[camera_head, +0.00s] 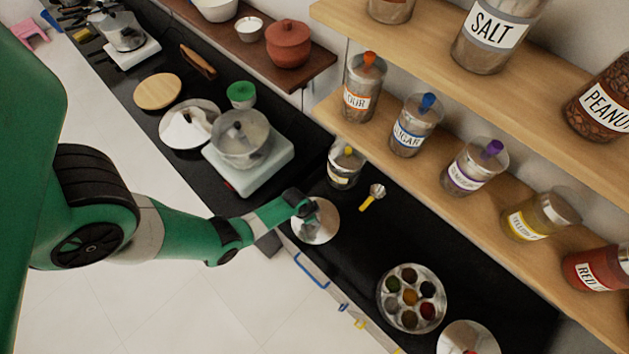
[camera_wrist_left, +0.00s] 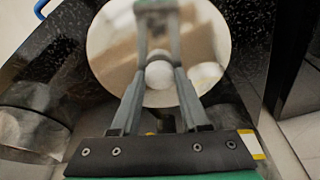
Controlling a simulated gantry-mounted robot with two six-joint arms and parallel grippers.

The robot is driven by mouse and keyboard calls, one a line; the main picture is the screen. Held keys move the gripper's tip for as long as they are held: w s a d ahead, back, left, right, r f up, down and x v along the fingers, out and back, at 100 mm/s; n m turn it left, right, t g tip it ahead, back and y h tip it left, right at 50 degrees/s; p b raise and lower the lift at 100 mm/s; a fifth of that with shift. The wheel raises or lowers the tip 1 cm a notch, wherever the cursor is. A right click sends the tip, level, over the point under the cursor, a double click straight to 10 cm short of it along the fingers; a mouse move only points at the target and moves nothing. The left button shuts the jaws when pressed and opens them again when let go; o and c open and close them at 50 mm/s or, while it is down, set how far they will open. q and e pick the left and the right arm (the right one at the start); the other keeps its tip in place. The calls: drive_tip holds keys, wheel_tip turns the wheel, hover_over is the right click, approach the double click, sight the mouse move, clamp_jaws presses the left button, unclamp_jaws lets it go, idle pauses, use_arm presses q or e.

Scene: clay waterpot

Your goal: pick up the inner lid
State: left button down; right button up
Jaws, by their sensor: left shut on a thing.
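The inner lid (camera_head: 316,235) is a shiny round steel disc near the counter's front edge. In the left wrist view the same lid (camera_wrist_left: 112,48) fills the upper middle, with a pale round knob (camera_wrist_left: 159,75) at its centre. My left gripper (camera_head: 305,211) is above the lid, and its fingers are closed on the knob. I cannot tell whether the lid rests on the counter or is slightly raised. A round steel spice box (camera_head: 383,300) with several small cups of coloured spices stands open to the right. My right gripper is not in view.
Another shiny round lid (camera_head: 468,341) lies at the bottom right. A spoon with a yellow handle (camera_head: 373,197) and a yellow-knobbed jar (camera_head: 343,168) are behind my gripper. Black counter (camera_head: 350,245) is clear between lid and spice box.

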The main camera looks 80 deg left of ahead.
use_arm(q)
drive_tip(key=s+d+r+p, duration=0.3)
drive_tip(key=d+r+p, duration=0.7)
drive_tip(key=d, duration=0.3)
drive_tip(key=shift+d+r, duration=0.3)
drive_tip(key=shift+r, duration=0.55)
